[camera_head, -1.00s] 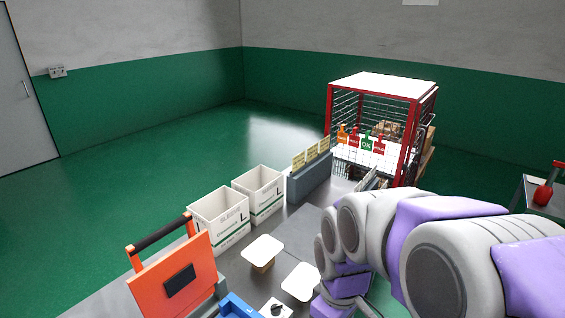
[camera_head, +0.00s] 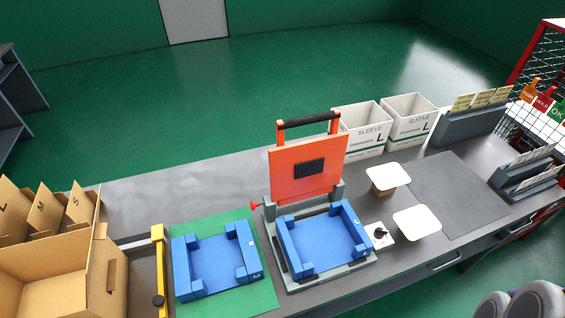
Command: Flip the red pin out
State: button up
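A small red pin (camera_head: 255,205) sticks out at the left side of the press, near the hinge of its raised orange lid (camera_head: 306,170). The lid stands upright with a black bar handle along its top. A blue frame (camera_head: 290,252) sits in the grey press base below the lid. My gripper is not in view; only rounded grey parts of my arm show at the lower right corner.
A second blue frame (camera_head: 180,262) lies on a green mat (camera_head: 263,297) left of the press. A cardboard box (camera_head: 30,290) and a yellow bar (camera_head: 159,262) are further left. Two white SLEEVE boxes (camera_head: 362,128) stand behind. A black knob (camera_head: 380,233) and two white pads (camera_head: 417,222) are at the right.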

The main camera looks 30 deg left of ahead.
aim_at(253, 206)
jog(key=u, duration=0.45)
jog(key=j+u, duration=0.1)
jog(key=u, duration=0.75)
jog(key=i+j+u, duration=0.1)
jog(key=u, duration=0.3)
jog(key=j, duration=0.45)
jog(key=k+j, duration=0.15)
jog(key=j, duration=0.3)
